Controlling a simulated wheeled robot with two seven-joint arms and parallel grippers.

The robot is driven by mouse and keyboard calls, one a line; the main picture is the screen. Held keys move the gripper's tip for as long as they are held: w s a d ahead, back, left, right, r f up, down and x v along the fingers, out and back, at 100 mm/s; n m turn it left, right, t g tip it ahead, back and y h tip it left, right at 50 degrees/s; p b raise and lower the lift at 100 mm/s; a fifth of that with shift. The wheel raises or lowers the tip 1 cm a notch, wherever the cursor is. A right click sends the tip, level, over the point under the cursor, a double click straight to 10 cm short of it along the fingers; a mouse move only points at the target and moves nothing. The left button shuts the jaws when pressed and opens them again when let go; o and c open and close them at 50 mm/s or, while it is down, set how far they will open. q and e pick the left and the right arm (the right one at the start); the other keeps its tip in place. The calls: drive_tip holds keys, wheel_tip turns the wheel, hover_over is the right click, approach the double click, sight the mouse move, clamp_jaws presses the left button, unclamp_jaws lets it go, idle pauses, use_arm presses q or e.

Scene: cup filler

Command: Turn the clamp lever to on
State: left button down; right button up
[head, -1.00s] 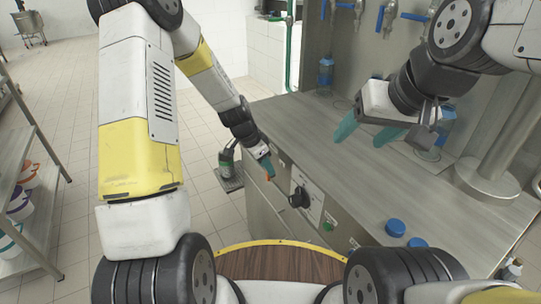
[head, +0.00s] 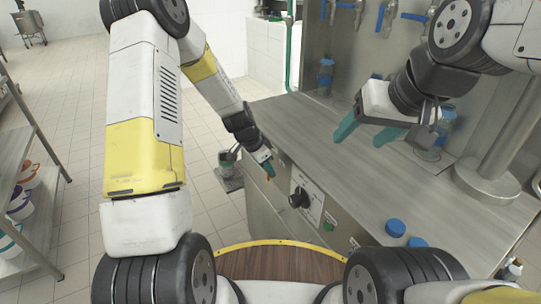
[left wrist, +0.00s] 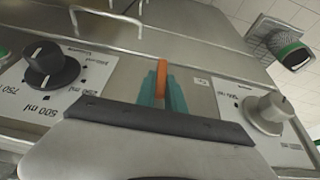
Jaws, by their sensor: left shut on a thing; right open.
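The clamp lever, an orange bar (left wrist: 162,80), stands upright on the metal front panel in the left wrist view, between the two teal fingers of my left gripper (left wrist: 162,92). My left gripper is shut on it. In the head view my left gripper (head: 268,169) is at the counter's front face, and only a small orange tip of the lever (head: 269,178) shows below the fingers. The lever's base and its on/off marks are hidden or too small to read. My right gripper (head: 366,133) is open and empty above the counter.
A black dial (head: 299,198) with ml marks is right of the lever in the head view. A grey knob (left wrist: 269,112) shows in the left wrist view. A blue cap (head: 395,228) is on the counter (head: 320,150). Shelves (head: 25,170) stand at left.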

use_arm(q)
drive_tip(key=shift+w+a, duration=0.1)
drive_tip(key=shift+w+a+f+n+g+h, duration=0.35)
drive_tip(key=shift+w+f+n+g+h, duration=0.25)
drive_tip(key=shift+g+h, duration=1.2)
drive_tip(key=shift+w+a+f+n+g+h, duration=0.4)
drive_tip(key=shift+f+n+g+h, duration=0.25)
drive_tip(key=shift+g+h, duration=1.15)
drive_tip(key=shift+w+a+f+n+g+h, duration=0.3)
drive_tip(key=shift+w+f+n+g+h, duration=0.3)
drive_tip(key=shift+g+h, duration=1.2)
drive_tip(key=shift+g, duration=0.5)
drive_tip(key=c, duration=1.4)
unclamp_jaws()
drive_tip(key=shift+c, duration=0.2)
